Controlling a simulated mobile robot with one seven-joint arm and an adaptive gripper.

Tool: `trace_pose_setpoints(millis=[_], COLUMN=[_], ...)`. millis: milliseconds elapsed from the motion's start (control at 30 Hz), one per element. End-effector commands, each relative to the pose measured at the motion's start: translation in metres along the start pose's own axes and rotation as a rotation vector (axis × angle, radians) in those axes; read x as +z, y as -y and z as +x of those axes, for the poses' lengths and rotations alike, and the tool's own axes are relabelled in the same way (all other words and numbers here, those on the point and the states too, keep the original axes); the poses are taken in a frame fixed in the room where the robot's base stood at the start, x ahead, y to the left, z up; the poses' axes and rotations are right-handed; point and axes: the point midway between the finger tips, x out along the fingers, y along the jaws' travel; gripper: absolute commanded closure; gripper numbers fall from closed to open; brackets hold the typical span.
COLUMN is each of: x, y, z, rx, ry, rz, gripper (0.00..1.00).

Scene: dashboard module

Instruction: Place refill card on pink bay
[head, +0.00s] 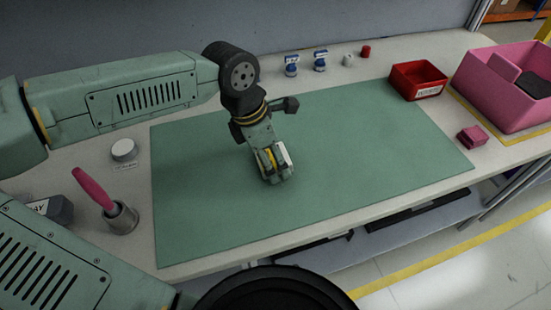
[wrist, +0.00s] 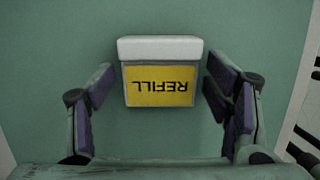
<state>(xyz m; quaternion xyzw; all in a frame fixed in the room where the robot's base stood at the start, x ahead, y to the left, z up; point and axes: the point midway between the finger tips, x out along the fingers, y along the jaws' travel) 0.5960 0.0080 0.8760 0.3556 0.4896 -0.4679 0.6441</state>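The refill card is a block with a white top edge and a yellow face reading REFILL, upside down in the wrist view (wrist: 160,86). In the head view it shows as a white and yellow piece (head: 284,154) at my gripper (head: 272,176), over the green mat. My gripper (wrist: 160,92) is open, with one finger on each side of the card and a gap visible on both sides. A large pink bin (head: 490,86) stands at the right end of the table, with a dark piece inside. A small pink box (head: 471,136) sits in front of it; I cannot tell which is the pink bay.
The green mat (head: 370,150) is otherwise clear. A red bin (head: 417,80) stands at its back right corner. Small bottles (head: 320,61) stand along the back. A metal cup (head: 122,219) with a pink-handled tool and a white round lid (head: 123,149) are at left.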

Motion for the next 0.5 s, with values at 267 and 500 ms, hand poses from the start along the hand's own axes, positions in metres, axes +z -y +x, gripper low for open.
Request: trace_pose_setpoints(millis=[267,500], x=[-0.0001,-0.0001], y=[-0.0001,-0.0001], z=[-0.0002,-0.0002], rx=[0.0,0.0], ry=[0.0,0.0], rz=[0.0,0.0], gripper=[0.5,0.66])
